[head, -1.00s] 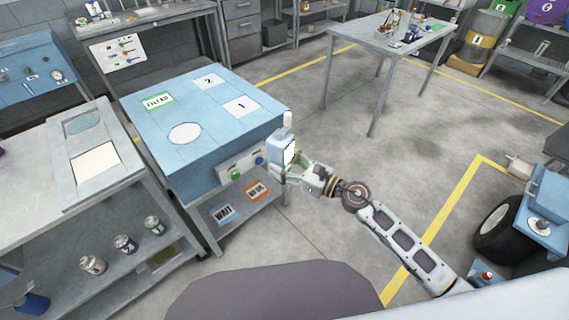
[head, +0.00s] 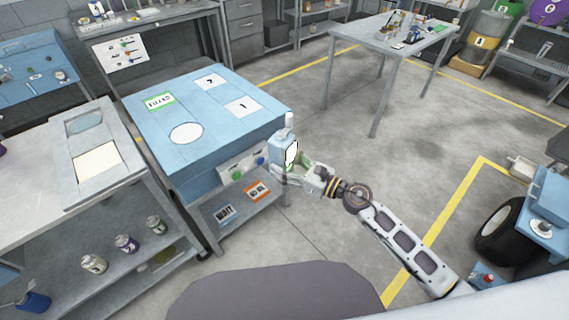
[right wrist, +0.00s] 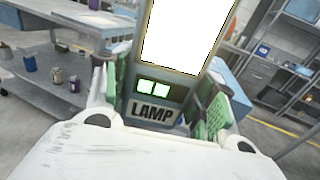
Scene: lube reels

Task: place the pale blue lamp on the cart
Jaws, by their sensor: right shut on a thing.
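The pale blue lamp (head: 279,150) has a bright white panel and a pale knob on top. It is upright in my right gripper (head: 297,165), just off the right front corner of a blue-topped stand (head: 215,137) that looks like the cart. In the right wrist view, the green-padded fingers of my right gripper (right wrist: 162,98) are shut on either side of the lamp (right wrist: 155,112), with its LAMP label and two green lights between them. The lamp hides part of the stand's front edge. My left gripper is not in view.
The stand's top has a white circle (head: 186,133) and several labels. Its front carries a button panel (head: 243,166), with a shelf below. A grey bench (head: 40,205) stands close on the left. Open floor (head: 340,130) lies to the right, with a blue wheeled machine (head: 550,212) at the right edge.

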